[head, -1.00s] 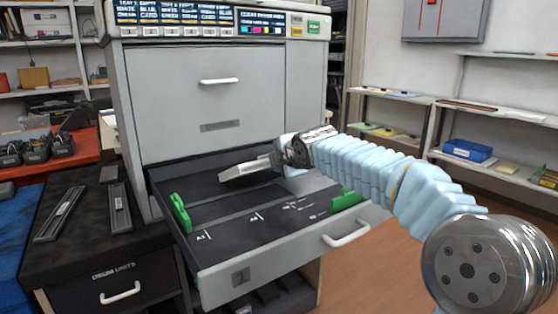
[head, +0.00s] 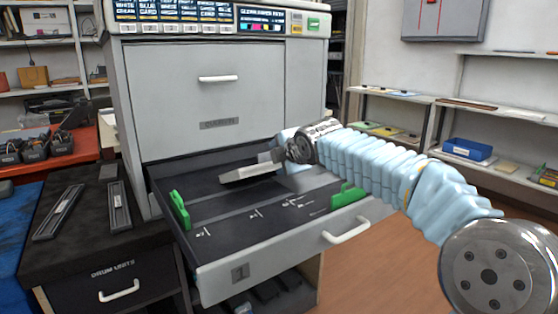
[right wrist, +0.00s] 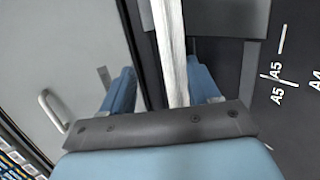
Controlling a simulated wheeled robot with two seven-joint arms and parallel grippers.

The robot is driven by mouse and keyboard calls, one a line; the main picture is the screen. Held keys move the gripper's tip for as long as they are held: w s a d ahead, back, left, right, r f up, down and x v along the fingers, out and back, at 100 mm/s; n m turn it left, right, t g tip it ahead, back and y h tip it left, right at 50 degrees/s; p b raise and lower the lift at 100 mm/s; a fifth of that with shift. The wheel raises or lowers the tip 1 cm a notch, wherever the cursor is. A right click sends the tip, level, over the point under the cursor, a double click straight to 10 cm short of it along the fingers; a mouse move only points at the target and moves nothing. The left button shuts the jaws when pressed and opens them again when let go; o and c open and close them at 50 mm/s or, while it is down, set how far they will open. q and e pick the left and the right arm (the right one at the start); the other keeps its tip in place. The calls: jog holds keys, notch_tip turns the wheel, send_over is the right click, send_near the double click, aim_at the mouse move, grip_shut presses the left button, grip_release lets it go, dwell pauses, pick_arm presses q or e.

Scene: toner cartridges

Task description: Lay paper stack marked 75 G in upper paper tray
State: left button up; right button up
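The upper paper tray (head: 290,258) is a pulled-out grey drawer with a dark floor, size markings and a label that looks like "1". A pale paper stack (head: 250,174) is over the rear part of the tray floor, seen nearly edge-on; no 75 G mark is readable. My right gripper (head: 274,157) is at the stack's right end. In the right wrist view the stack (right wrist: 172,45) passes between my blue fingers (right wrist: 165,88), close to the right finger, with a dark gap to the left finger. Whether the stack rests on the floor is unclear. My left gripper is out of view.
Green guides stand at the tray's left (head: 180,210) and right (head: 348,197). A closed grey drawer front (head: 205,100) rises behind the tray. A dark drum units cabinet (head: 95,255) stands left. Shelves with a blue bin (head: 468,149) stand right.

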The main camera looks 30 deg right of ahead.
jog(key=b+v, duration=0.1)
jog(key=v, duration=0.3)
jog(key=shift+s+r, duration=0.1)
jog(key=shift+s, duration=0.1)
jog(key=shift+r, duration=0.1)
dwell(0.7)
jog(key=s+r+p, duration=0.4)
jog(key=r+p, duration=0.1)
jog(key=r, duration=0.2)
jog(key=shift+d+r, duration=0.15)
jog(key=shift+r, duration=0.25)
dwell(0.3)
